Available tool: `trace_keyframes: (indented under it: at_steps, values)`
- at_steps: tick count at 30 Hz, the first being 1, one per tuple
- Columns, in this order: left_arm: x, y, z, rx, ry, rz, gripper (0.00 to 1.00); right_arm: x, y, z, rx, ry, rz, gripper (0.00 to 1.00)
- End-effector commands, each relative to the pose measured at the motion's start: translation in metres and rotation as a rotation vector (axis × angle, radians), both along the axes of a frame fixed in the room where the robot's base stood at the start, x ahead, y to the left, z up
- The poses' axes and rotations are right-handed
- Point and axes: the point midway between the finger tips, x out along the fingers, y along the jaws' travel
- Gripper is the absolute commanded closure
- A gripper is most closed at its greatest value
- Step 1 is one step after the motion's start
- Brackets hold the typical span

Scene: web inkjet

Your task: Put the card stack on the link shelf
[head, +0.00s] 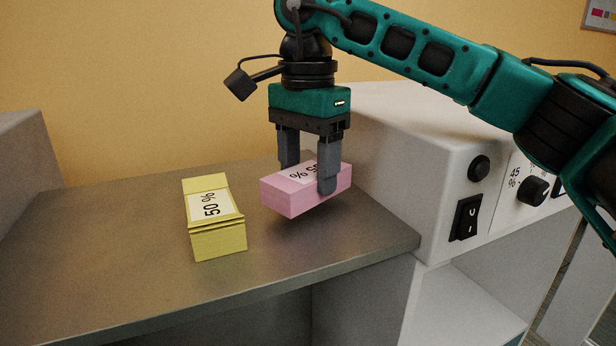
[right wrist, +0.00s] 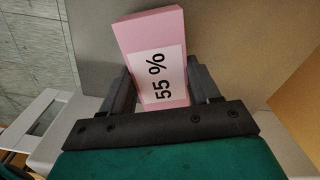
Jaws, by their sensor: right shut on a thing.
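A pink card stack (head: 290,197) with a white label reading 55 % is between the fingers of my right gripper (head: 308,178). The right gripper is shut on it. The stack is held a little above the grey metal shelf (head: 130,270), with a shadow below it. In the right wrist view the pink stack (right wrist: 152,40) shows between the two fingers, label facing the camera. A yellow card stack (head: 218,240) with a 50 % label lies on the shelf to the left of the pink one, apart from it. My left gripper is not in view.
A white machine (head: 400,150) with a black switch (head: 466,217) and knobs stands right of the shelf, close to my right gripper. A grey block (head: 22,150) stands at the far left. The shelf's left part is clear.

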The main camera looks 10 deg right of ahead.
Motion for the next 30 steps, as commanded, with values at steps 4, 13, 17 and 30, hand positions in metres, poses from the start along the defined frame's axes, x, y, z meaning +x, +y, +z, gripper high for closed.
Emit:
trace_keyframes:
  at_steps: [4, 13, 17, 30]
  values:
    - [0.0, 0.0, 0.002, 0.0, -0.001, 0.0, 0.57, 0.0, 0.0, -0.018, -0.001, 0.001, 0.0, 0.73]
    - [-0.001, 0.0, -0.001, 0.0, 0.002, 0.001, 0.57, 0.0, 0.0, -0.02, 0.001, 0.001, 0.0, 0.73]
    - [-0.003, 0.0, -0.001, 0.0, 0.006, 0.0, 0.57, 0.0, 0.0, -0.02, -0.001, 0.001, 0.0, 0.29]
    - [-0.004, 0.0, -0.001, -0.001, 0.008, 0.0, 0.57, 0.0, 0.0, -0.017, 0.0, 0.0, -0.001, 0.13]
